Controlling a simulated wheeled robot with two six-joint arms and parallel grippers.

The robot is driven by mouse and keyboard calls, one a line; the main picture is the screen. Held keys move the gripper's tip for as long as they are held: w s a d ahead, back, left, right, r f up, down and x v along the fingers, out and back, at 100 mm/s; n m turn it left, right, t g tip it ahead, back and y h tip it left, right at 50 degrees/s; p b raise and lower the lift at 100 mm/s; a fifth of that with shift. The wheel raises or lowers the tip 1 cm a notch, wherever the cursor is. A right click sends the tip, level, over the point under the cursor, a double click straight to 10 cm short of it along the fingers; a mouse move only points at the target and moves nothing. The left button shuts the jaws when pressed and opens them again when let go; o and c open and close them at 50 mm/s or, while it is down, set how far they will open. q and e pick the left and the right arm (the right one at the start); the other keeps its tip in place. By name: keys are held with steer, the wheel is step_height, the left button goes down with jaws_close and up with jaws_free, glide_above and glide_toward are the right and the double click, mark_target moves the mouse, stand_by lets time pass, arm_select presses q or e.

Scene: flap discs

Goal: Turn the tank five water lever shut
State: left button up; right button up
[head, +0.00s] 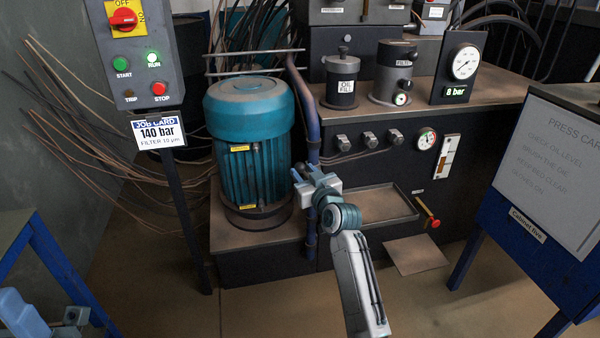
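No lever marked tank five or water can be made out in the head view. The one lever-like part I see is a small valve with a red knob (434,222) on a yellowish stem, low on the front of the dark power unit. My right gripper (303,171) is in front of the unit, left of that valve and well apart from it, beside the teal motor. Its fingers look parted, with nothing seen between them. Part of my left arm shows at the bottom left corner; its fingers cannot be made out.
The ribbed teal motor (250,150) and a dark vertical pipe (313,130) stand close to my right gripper. A shallow tray (372,208) lies below the unit's front. A control post (140,60) stands left, a blue-framed sign board (545,185) right. Floor is open in front.

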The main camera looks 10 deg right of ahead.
steer(key=shift+x, duration=1.5)
steer(key=shift+c, duration=0.5)
jaws_close()
